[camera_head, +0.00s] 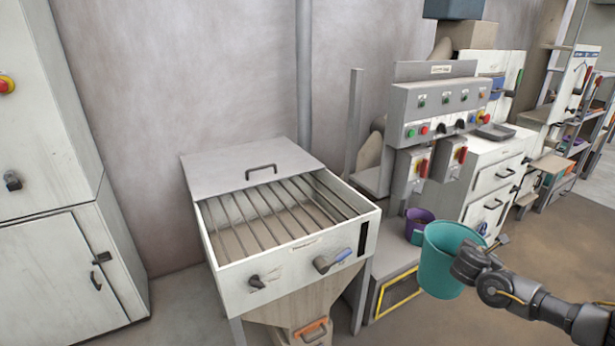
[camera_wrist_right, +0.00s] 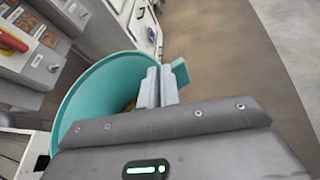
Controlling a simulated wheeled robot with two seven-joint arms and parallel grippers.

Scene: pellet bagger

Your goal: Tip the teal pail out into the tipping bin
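The teal pail (camera_head: 440,262) hangs roughly upright in the air, right of the tipping bin (camera_head: 232,285). My right gripper (camera_head: 480,258) is at the pail's right side. In the right wrist view, its two fingers (camera_wrist_right: 158,90) are close together at the edge of the pail (camera_wrist_right: 95,88), with a teal tab beside them, and appear shut on it. Something yellowish shows inside the pail, mostly hidden by the fingers. The tipping bin is white, with a bar grate across its open top and its grey lid (camera_head: 240,160) at the back. My left gripper is not in view.
A purple pail (camera_head: 417,220) stands behind the teal pail. A control box (camera_head: 440,112) with buttons and switches is behind, right of the bin. Open floor lies to the right.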

